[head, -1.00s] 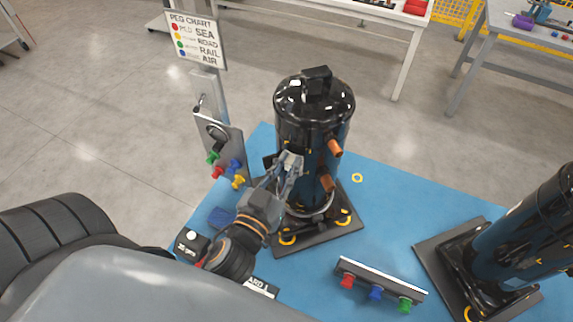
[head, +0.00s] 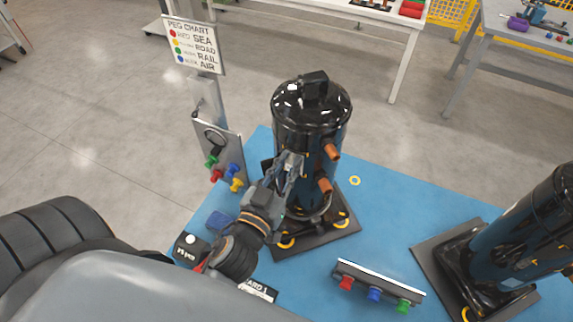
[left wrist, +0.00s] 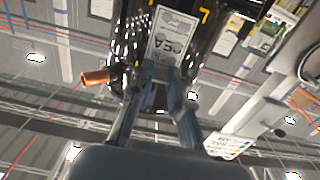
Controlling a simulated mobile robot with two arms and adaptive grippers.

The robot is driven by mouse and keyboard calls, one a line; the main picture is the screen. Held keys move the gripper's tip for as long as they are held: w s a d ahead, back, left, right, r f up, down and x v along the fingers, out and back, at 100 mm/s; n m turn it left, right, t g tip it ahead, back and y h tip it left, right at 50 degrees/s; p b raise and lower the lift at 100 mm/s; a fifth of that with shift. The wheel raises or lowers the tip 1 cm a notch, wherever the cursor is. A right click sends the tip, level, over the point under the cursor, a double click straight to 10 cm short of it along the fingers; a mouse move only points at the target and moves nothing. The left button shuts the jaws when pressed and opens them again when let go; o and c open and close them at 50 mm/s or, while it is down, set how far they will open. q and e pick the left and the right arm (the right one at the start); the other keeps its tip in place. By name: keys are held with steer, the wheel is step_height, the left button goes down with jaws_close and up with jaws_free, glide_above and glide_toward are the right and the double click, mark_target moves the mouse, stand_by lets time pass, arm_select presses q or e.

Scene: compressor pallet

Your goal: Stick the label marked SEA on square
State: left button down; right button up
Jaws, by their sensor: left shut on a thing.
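The label marked SEA (left wrist: 172,40) shows in the left wrist view as a pale, printed plate in front of the black compressor (left wrist: 130,45). My left gripper (left wrist: 168,76) is shut on the label's near end. In the head view the compressor (head: 311,115) stands upright on its dark base plate, and my left gripper (head: 291,165) is at its left front side. The label is hard to make out in the head view. I cannot tell whether the label touches the compressor or sits square. My right gripper is not in view.
Copper stubs (head: 331,151) stick out of the compressor's right side. A peg chart (head: 195,46) and a board with coloured pegs (head: 217,150) stand behind left. A peg rail (head: 378,283) lies in front, and a second compressor (head: 530,235) stands at right on the blue pallet (head: 405,215).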

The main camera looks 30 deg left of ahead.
arm_select(q)
steer(key=c, duration=1.2)
jaws_free()
